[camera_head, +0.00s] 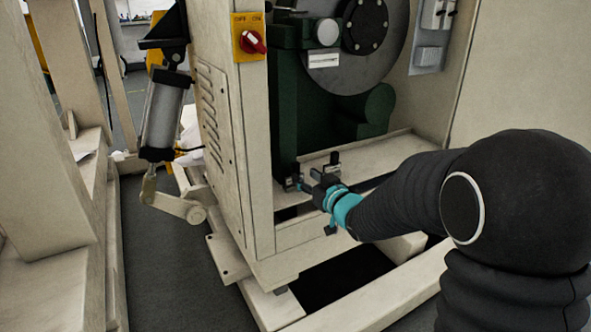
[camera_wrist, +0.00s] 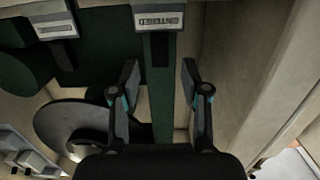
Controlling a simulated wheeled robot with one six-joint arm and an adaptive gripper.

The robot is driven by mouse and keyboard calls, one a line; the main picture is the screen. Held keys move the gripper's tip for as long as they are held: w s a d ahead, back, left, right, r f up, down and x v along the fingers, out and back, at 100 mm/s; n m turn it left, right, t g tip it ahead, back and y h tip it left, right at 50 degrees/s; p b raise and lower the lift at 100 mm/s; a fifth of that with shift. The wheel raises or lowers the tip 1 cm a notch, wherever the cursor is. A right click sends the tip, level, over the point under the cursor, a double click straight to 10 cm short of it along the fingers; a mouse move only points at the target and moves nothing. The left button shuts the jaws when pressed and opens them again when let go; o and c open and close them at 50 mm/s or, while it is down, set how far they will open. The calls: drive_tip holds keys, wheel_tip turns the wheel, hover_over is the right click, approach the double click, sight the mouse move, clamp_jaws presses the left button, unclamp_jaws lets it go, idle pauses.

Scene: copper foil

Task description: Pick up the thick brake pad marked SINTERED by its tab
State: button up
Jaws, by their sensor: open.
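In the wrist view, a pale pad with a white label (camera_wrist: 158,20) and a dark tab (camera_wrist: 160,49) lies at the top centre. The label's dark block letters are too blurred to read surely. A second labelled pad (camera_wrist: 52,24) is at the top left. My gripper (camera_wrist: 161,75) is open and empty, its two fingers apart. The tab lines up with the gap between the fingertips and appears just beyond them. In the head view my gripper (camera_head: 313,172) is low inside the machine frame, by its ledge. I cannot make out the pads there.
A dark green housing (camera_head: 287,110) and a large grey disc (camera_head: 352,75) stand behind my gripper. A beige cabinet side with vents (camera_head: 216,115) and a red switch (camera_head: 252,42) is to the left. A beige wall (camera_wrist: 245,60) runs close on the right in the wrist view.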

sight(297, 170)
drive_tip(key=shift+b+x, duration=0.3)
drive_tip(key=shift+x, duration=2.25)
clamp_jaws()
drive_tip(key=shift+r, duration=0.1)
drive_tip(key=shift+r, duration=0.1)
drive_tip(key=shift+r+p, duration=1.05)
drive_tip(key=shift+r, duration=0.35)
drive_tip(key=f+b+v, duration=0.1)
drive_tip(key=v, duration=0.9)
